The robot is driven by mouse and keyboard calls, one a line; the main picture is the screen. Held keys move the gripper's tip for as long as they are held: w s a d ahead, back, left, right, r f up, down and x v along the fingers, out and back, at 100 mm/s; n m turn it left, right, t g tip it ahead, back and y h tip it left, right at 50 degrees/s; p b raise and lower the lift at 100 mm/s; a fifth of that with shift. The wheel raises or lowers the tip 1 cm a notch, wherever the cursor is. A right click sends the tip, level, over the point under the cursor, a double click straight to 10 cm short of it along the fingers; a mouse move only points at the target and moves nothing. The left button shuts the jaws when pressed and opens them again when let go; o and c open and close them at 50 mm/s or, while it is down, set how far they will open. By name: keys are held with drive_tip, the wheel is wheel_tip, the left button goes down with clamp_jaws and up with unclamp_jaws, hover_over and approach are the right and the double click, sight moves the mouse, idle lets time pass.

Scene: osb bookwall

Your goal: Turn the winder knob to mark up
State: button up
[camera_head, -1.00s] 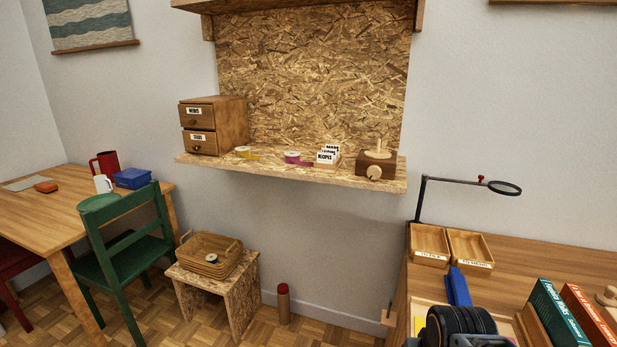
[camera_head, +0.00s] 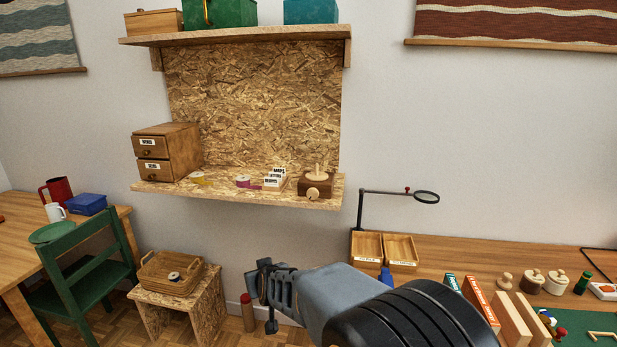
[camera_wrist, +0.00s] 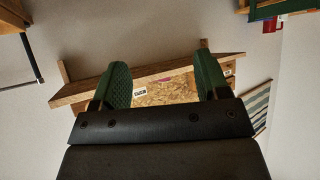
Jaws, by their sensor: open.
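The winder (camera_head: 318,183) is a dark wooden block with a pale upright spool post, at the right end of the wall shelf in the head view. Its round pale knob (camera_head: 313,193) is on the front face. The knob's mark is too small to read. My gripper (camera_head: 263,291) is below and in front of the shelf, well apart from the knob. In the wrist view its two green-padded fingers (camera_wrist: 163,82) are spread with nothing between them. I cannot make out the winder in the wrist view.
On the shelf (camera_head: 230,196) stand a label card box (camera_head: 274,180), ribbon spools (camera_head: 243,181) and a two-drawer cabinet (camera_head: 166,152). A stool with a basket (camera_head: 172,273) is below left. An upper shelf (camera_head: 240,36) overhangs.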

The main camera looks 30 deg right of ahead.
drive_tip(key=w+d+r+m+t+h+p, duration=0.2)
drive_tip(key=w+d+r+h+p, duration=0.15)
drive_tip(key=d+r, duration=0.25)
drive_tip(key=m+h+p, duration=0.2)
drive_tip(key=h+p, duration=0.3)
drive_tip(key=h, duration=0.2)
approach(312, 194)
drive_tip(key=p+x, duration=0.3)
drive_tip(key=x, duration=0.6)
drive_tip(key=shift+r, duration=0.1)
drive_tip(key=shift+c, duration=0.4)
drive_tip(key=c, duration=0.9)
drive_tip(key=shift+o, duration=0.2)
drive_tip(key=shift+n+b, duration=0.3)
drive_tip(key=shift+n, duration=0.4)
